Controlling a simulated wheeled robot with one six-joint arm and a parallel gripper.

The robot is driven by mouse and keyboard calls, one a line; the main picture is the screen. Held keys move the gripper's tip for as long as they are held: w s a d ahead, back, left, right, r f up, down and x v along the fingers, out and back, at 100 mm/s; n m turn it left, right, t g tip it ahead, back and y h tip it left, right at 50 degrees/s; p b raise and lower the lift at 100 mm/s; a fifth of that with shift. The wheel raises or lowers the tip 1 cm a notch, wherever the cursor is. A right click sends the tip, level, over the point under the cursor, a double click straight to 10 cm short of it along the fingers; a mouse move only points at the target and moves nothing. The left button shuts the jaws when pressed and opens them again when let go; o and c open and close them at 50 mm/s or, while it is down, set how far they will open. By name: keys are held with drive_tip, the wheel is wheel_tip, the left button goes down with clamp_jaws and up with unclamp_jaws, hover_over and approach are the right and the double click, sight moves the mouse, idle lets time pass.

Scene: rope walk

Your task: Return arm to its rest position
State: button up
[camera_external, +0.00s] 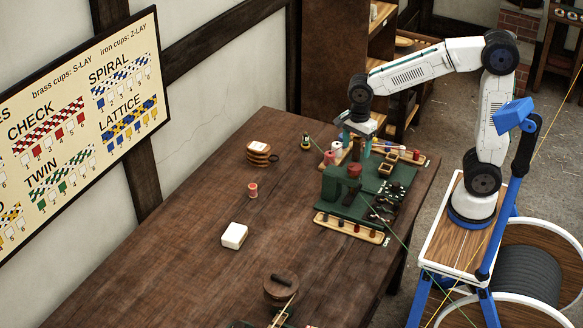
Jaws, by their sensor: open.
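My white arm reaches left from its stand at the right of the picture, bent high at the elbow. My gripper (356,146) points down over the far part of the green board (345,205) on the wooden table. It is open. Small items stand close around the fingers, among them a pinkish spool (329,158). I cannot tell whether the fingers touch any of them, and nothing is clearly held between them.
Wooden trays with small pegs lie at the board's near edge (349,229) and far side. A white block (234,235), a red spool (253,190) and a coiled stack (259,153) stand on the table (170,260). A thin cord runs from the board toward the lower right.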

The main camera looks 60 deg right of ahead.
idle(0.3)
drive_tip(key=n, duration=0.3)
drive_tip(key=shift+s+f, duration=0.1)
drive_tip(key=shift+s, duration=0.2)
drive_tip(key=s+d+r+n, duration=0.1)
drive_tip(key=s+d+n, duration=0.3)
drive_tip(key=s+n, duration=0.2)
drive_tip(key=s+d+r+n+t, duration=0.1)
drive_tip(key=s+d+n, duration=0.2)
drive_tip(key=s+n, duration=0.3)
drive_tip(key=s+d+r+n, duration=0.2)
drive_tip(key=s+d+n, duration=0.2)
drive_tip(key=s, duration=0.6)
drive_tip(key=shift+d+n, duration=0.3)
drive_tip(key=shift+n, duration=0.7)
idle(0.4)
